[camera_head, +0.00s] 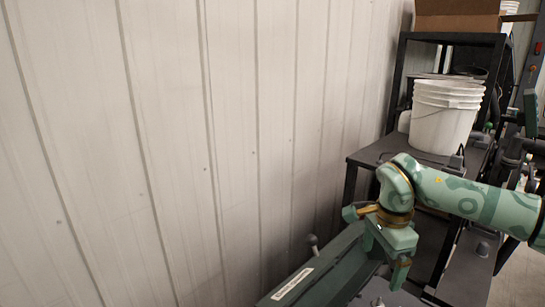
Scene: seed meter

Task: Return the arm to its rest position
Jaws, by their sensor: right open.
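My right gripper (384,254) is open at the end of the pale green right arm that comes in from the right. It points downward and appears empty. It is over or beside the dark green machine part (325,269) at the bottom of the view, which carries a white label strip. From this view I cannot tell whether they touch. My left gripper is not in view.
A dark metal rack (368,159) stands behind my right arm, with stacked white buckets (442,118) on its shelf. A cardboard box (458,16) sits on top. A pale panelled wall (160,140) fills the left; more equipment crowds the right edge.

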